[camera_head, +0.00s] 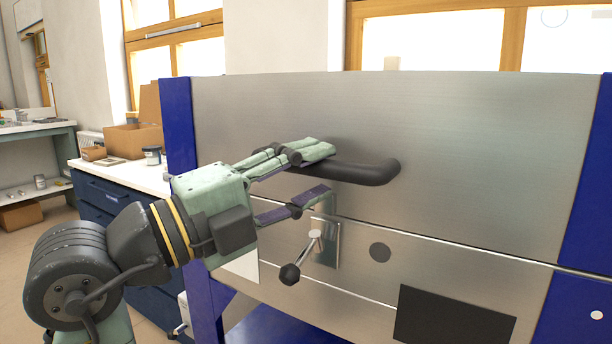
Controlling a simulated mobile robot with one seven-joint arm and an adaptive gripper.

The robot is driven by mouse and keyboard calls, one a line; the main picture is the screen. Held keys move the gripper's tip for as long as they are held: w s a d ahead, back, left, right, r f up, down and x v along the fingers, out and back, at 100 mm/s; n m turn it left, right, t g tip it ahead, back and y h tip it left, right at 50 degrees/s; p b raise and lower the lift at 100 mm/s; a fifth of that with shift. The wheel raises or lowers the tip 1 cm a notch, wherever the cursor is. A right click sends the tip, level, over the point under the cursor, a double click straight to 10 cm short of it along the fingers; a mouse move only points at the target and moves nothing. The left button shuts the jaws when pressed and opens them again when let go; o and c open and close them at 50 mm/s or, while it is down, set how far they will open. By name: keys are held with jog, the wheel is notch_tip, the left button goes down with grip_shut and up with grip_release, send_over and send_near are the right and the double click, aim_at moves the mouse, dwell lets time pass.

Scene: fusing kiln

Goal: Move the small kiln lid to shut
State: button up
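The kiln lid (480,150) is a wide brushed-metal panel with a black bar handle (375,172) low on its front. Its lower edge runs along a thin seam above the kiln's lower metal front (362,268). I cannot tell if a small gap is left there. My gripper (324,173) is open at the left part of the handle. One finger is above the bar and the other is below it. The upper finger hides part of the bar, and I cannot tell if either finger touches it.
A metal latch (327,242) with a black-knobbed lever (290,274) sits just below my lower finger. Blue posts (178,125) frame the kiln. A dark panel (455,318) is on the lower front. Left is a white-topped bench (125,172) with a cardboard box (130,138).

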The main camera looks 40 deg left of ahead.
jog(key=shift+s, duration=0.1)
jog(key=v, duration=1.2)
